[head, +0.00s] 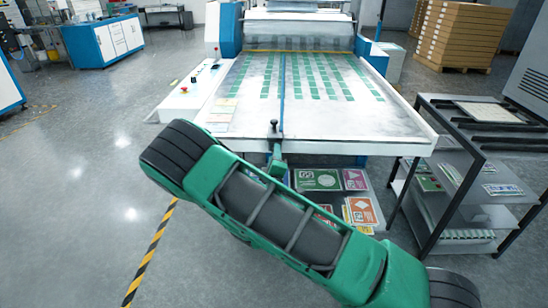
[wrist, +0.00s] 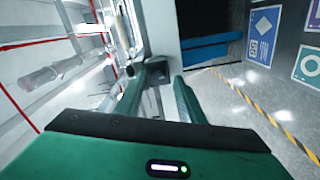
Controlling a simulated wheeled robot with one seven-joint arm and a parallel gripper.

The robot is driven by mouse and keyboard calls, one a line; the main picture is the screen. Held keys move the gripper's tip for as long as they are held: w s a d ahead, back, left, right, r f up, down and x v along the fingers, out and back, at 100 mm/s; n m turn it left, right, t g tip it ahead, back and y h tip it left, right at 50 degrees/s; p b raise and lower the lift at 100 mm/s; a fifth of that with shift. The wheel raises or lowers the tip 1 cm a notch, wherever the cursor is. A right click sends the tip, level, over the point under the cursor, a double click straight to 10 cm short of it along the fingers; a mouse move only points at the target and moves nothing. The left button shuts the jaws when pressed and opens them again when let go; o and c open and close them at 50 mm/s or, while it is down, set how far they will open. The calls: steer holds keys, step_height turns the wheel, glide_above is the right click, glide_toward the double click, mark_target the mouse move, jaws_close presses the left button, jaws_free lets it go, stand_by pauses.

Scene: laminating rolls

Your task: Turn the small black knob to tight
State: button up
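A small black knob (head: 273,125) stands at the front edge of the laminating machine's table, at the middle. My green gripper (head: 277,158) is at that front edge, just below the knob in the head view. In the wrist view my gripper (wrist: 158,92) has its two fingers apart, one on each side of a dark block (wrist: 157,72) at the fingertips. A small rounded black part (wrist: 130,70) shows by the left fingertip. I cannot tell whether a finger touches either part. The knob's lower side and any marking on it are hidden.
The machine's table (head: 330,120) carries rows of green printed pieces. Colourful printed sheets (head: 318,180) lie below its front edge. A dark shelf rack (head: 470,160) stands close on the right. Open floor (head: 85,190) lies to the left.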

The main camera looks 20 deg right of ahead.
steer(key=v, duration=1)
steer(key=s+d+r+m+g+h, duration=0.1)
steer(key=s+d+m+g+h, duration=0.2)
steer(key=d, duration=0.4)
steer(key=s+d+r+m+g+h, duration=0.2)
steer(key=d+m+g, duration=0.15)
steer(key=d, duration=0.35)
steer(key=s+d+r+m+g+h, duration=0.1)
steer(key=s+d+m+g+h, duration=0.2)
steer(key=d, duration=0.5)
steer(key=s+d+m+g+y, duration=0.4)
steer(key=s+d+m+g, duration=0.3)
steer(key=s, duration=0.3)
steer(key=s+a+r+y, duration=0.3)
steer(key=s+r+y, duration=0.1)
steer(key=s, duration=0.6)
steer(key=s+a+r+y, duration=0.4)
steer(key=s+r+y, duration=0.1)
steer(key=s, duration=0.5)
steer(key=shift+s+a+r+y, duration=0.2)
steer(key=shift+a+y, duration=0.15)
steer(key=shift+y, duration=0.05)
steer(key=shift+m+g, duration=0.25)
